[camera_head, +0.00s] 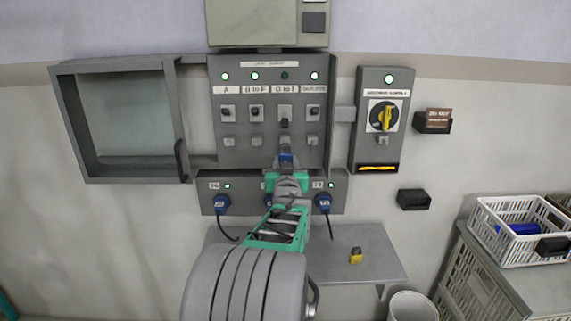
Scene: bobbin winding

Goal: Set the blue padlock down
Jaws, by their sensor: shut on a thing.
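My gripper (287,170) is in front of the lower part of the grey switch panel, under its third column. It is shut on the blue padlock (286,158), which shows as a small blue patch at the fingertips. Most of the padlock is hidden by the fingers, and I cannot tell whether it touches the panel. Below, the grey shelf (378,262) stands out from the wall, and a yellow padlock (356,256) rests on its right part. My arm hides the middle of the shelf.
The switch panel (230,154) has several levers; its third lamp is dark, the others bright. Blue plugs (222,204) with hanging cables sit on the lower panel. An open grey door frame (66,120) stands left. A supply box (366,152) with yellow knob, bin (412,306) and white crate (492,234) stand right.

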